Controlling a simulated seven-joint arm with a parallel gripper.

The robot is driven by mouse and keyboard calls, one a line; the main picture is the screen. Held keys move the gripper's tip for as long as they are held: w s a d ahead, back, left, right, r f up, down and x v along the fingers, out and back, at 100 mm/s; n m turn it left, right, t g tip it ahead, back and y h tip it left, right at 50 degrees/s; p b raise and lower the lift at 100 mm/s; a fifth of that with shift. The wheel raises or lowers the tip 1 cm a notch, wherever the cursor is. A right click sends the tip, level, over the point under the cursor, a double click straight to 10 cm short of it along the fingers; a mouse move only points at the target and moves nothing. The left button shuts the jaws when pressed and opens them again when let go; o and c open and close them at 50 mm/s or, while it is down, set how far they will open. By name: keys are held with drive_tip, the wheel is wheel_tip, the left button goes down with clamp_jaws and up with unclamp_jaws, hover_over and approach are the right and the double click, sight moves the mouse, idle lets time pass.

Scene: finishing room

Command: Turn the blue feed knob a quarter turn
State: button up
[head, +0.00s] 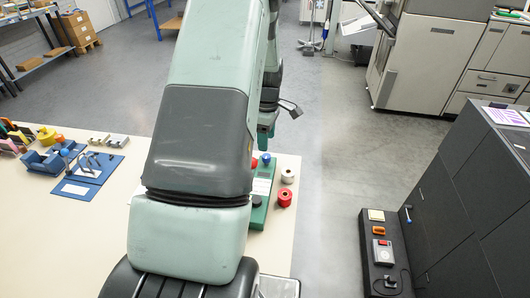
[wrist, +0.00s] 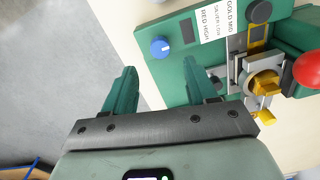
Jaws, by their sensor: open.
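The blue feed knob (wrist: 160,48), round with a white pointer mark, sits near the corner of a green machine plate (wrist: 186,28) in the wrist view. My gripper (wrist: 160,66) is open, its two green fingers apart and empty. In the picture the knob lies between and just beyond the fingertips; I see no contact. In the head view the blue knob (head: 266,158) shows at the far end of the green machine (head: 259,215), below my gripper (head: 265,138). My arm hides much of the machine there.
A red ball (wrist: 308,68), yellow-and-metal parts (wrist: 264,84) and a black knob (wrist: 259,11) are on the machine. A red spool (head: 285,198) and a pale spool (head: 287,176) stand beside it on the table. Blue boards (head: 88,174) lie at left; bare tabletop (head: 60,240) is in front.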

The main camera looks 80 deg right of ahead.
sight(266, 156)
wheel_tip(266, 156, down, 7)
drive_tip(key=shift+r, duration=0.1)
idle(0.3)
drive_tip(key=shift+a, duration=0.1)
drive_tip(key=c, duration=1.1)
drive_tip(key=shift+o, duration=0.2)
drive_tip(key=shift+m, duration=0.4)
